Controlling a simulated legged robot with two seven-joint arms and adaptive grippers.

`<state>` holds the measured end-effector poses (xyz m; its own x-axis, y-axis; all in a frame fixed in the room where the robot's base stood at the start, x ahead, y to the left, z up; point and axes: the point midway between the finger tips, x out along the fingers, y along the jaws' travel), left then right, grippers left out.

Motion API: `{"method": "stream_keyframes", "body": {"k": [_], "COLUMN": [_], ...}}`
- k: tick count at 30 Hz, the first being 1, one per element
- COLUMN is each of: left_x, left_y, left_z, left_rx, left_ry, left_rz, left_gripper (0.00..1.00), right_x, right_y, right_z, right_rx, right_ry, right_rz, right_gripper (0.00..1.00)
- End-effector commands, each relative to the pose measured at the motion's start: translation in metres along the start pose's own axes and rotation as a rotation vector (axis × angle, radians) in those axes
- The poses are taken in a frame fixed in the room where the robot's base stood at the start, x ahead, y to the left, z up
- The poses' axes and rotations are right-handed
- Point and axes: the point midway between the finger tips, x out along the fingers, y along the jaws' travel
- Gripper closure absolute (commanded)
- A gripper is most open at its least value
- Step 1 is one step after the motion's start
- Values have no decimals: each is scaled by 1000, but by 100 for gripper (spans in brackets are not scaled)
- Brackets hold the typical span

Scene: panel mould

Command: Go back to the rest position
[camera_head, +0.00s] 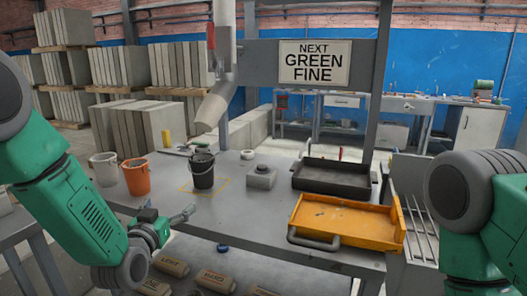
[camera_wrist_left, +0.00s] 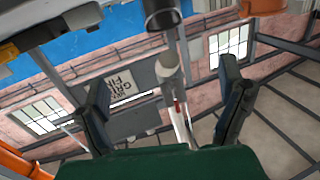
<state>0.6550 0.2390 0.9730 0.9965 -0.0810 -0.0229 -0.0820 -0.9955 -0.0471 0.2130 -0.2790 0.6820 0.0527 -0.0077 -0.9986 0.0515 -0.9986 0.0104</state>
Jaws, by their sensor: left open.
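My left gripper (camera_head: 183,214) is at the front left of the grey table (camera_head: 240,215), in front of the buckets and apart from them. In the left wrist view its two dark fingers (camera_wrist_left: 168,105) are spread wide with nothing between them. My right arm (camera_head: 480,205) shows at the right edge of the head view, but its gripper is outside the picture.
On the table stand a white bucket (camera_head: 104,168), an orange bucket (camera_head: 137,176), a black bucket (camera_head: 202,170) under a spout (camera_head: 215,105), and a grey block (camera_head: 262,177). A black tray (camera_head: 332,178) and a yellow tray (camera_head: 345,216) are at the right. A sign (camera_head: 314,64) reads "NEXT GREEN FINE".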

Motion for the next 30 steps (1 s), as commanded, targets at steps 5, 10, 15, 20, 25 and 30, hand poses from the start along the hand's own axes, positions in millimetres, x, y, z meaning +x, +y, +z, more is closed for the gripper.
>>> {"method": "stream_keyframes", "body": {"k": [5, 10, 15, 20, 25, 30], "left_x": [-14, -38, -72, -131, -238, -348], "left_y": [3, 7, 10, 15, 16, 12], "left_z": [34, 72, 121, 184, 256, 293], "left_rx": [-5, -12, -21, -31, -46, -54], "left_ry": [-95, -208, -364, -588, -927, -1240], "left_rz": [13, 26, 40, 54, 56, 38], "left_gripper": [11, 11, 11, 11, 11, 11], "right_x": [0, 0, 0, 0, 0, 0], "right_y": [0, 0, 0, 0, 0, 0], "right_z": [-1, -1, -1, -1, -1, -1], "right_rx": [0, 0, 0, 0, 0, 0], "right_ry": [3, 3, 2, 2, 2, 2], "right_rz": [0, 0, 0, 0, 0, 0], "right_gripper": [60, 60, 60, 60, 60, 60]}}
